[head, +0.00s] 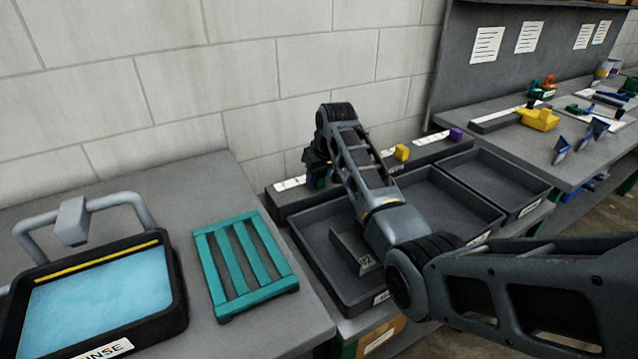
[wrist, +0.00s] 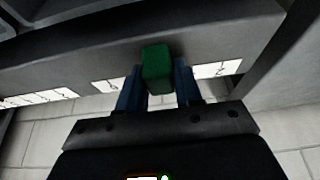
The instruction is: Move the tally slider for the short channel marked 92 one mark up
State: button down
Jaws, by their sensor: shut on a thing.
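A dark tally rail (head: 290,200) runs along the wall behind the bins, with white marked strips on it. It carries a yellow slider (head: 402,152) and a purple slider (head: 456,134). In the wrist view a green slider (wrist: 157,66) sits between the two blue fingers of my gripper (wrist: 158,88), which is shut on it. White number strips (wrist: 218,70) show on both sides of it; the mark under it is hidden. In the head view my gripper (head: 317,163) is at the rail's left part and mostly hides the green slider. A grey channel (head: 350,246) with a partly readable number tag lies in the left bin.
Dark bins (head: 325,262) stand in a row in front of the rail, under my arm. A teal slatted rack (head: 240,262) and a rinse tub (head: 95,300) with blue liquid are at left. The block wall is close behind. Another bench (head: 560,130) with tools is at right.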

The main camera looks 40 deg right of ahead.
jog(key=c, duration=0.8)
grip_release()
jog(key=shift+c, duration=0.2)
jog(key=v, duration=0.7)
jog(key=shift+s+r, duration=0.2)
jog(key=shift+r, duration=0.1)
jog(key=shift+s, duration=0.1)
